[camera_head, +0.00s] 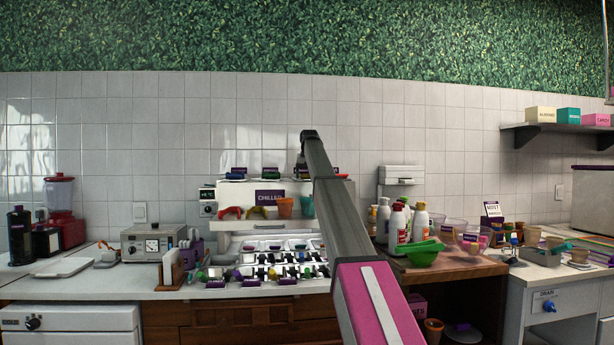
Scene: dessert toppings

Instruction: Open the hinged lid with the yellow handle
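A white unit labelled CHILLED (270,197) stands on the counter left of centre. In front of it are rows of small lidded compartments (262,258) with dark labels and small coloured handles. My grey and pink arm rises across the middle and hides part of the unit's right side. My gripper cannot be made out.
White bottles (397,226) and a green bowl (423,255) stand right of my arm. A grey appliance with a dial (151,243) and a red blender (62,205) are at left. A shelf with coloured boxes (568,115) is upper right.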

